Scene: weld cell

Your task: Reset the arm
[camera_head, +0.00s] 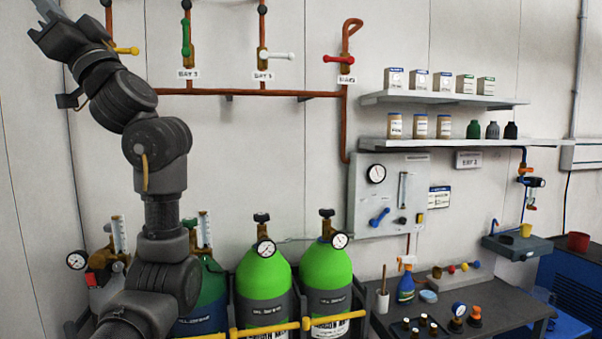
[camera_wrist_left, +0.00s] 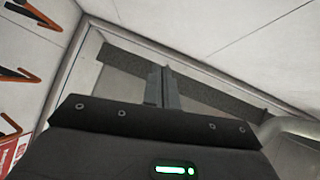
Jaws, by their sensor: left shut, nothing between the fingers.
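My left arm rises from the bottom left of the head view, bent upward in front of the wall. My left gripper (camera_head: 47,10) is at the top left corner of that view, partly cut off by the frame edge. In the left wrist view the left gripper's fingers (camera_wrist_left: 162,88) are together with nothing between them. They point up toward a pale wall and a dark strip, touching nothing that I can see. My right gripper is in neither view.
Copper pipes with coloured valve handles (camera_head: 338,59) run along the wall near my left arm. Green gas cylinders (camera_head: 263,280) stand behind a yellow rail. A dark workbench (camera_head: 480,315) with small items is at the lower right, below shelves (camera_head: 445,99) of boxes.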

